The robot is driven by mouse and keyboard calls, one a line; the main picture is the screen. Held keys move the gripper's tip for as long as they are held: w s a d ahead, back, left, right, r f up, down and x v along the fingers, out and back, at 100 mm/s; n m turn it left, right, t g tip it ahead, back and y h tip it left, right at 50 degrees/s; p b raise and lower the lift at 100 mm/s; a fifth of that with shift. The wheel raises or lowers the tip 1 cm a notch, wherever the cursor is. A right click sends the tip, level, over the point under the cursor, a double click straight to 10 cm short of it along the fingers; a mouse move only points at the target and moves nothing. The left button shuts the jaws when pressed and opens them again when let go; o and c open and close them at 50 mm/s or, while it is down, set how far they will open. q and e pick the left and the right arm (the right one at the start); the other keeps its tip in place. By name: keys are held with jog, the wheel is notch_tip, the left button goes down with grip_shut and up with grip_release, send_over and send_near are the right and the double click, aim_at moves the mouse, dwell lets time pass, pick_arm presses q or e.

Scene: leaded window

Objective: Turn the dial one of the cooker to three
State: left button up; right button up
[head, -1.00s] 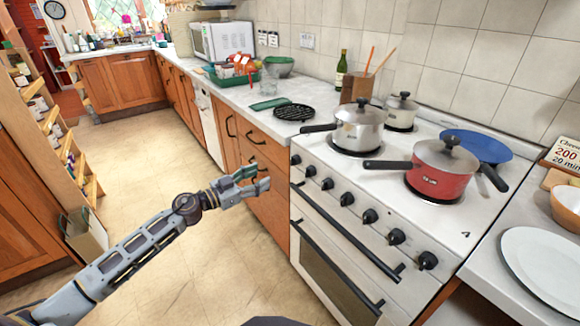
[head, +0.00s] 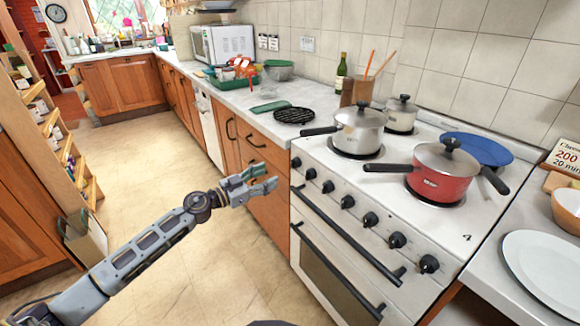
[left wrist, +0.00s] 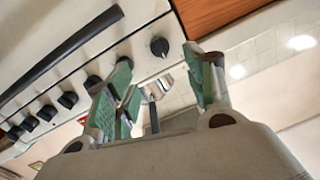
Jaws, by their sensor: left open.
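The white cooker (head: 300,205) stands at the right in the head view, with a row of several black dials along its sloped front panel. The dial at the left end (head: 296,162) is beside the wooden drawers; no dial numbers are readable. My left gripper (head: 262,178) is open and empty, left of the cooker and in front of the drawers. In the left wrist view, the end dial (left wrist: 159,46) shows between and beyond the open green-padded fingers (left wrist: 160,75). The fingers appear apart from it. My right gripper is not in view.
A steel pan (head: 358,130), a red pan (head: 442,178) and a smaller pot stand on the hob, with a blue plate (head: 478,147) behind. The black oven handle (head: 345,232) juts out below the dials. Floor left of the cooker is clear.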

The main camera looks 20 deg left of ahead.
aim_at(295, 163)
pick_arm(q)
jog(key=b+x, duration=0.1)
jog(key=x, duration=0.9)
jog(key=shift+w+d, duration=0.3)
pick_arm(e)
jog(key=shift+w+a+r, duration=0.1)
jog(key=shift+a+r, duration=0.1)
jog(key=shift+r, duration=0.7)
pick_arm(q)
jog(key=shift+c, duration=0.3)
jog(key=c, duration=1)
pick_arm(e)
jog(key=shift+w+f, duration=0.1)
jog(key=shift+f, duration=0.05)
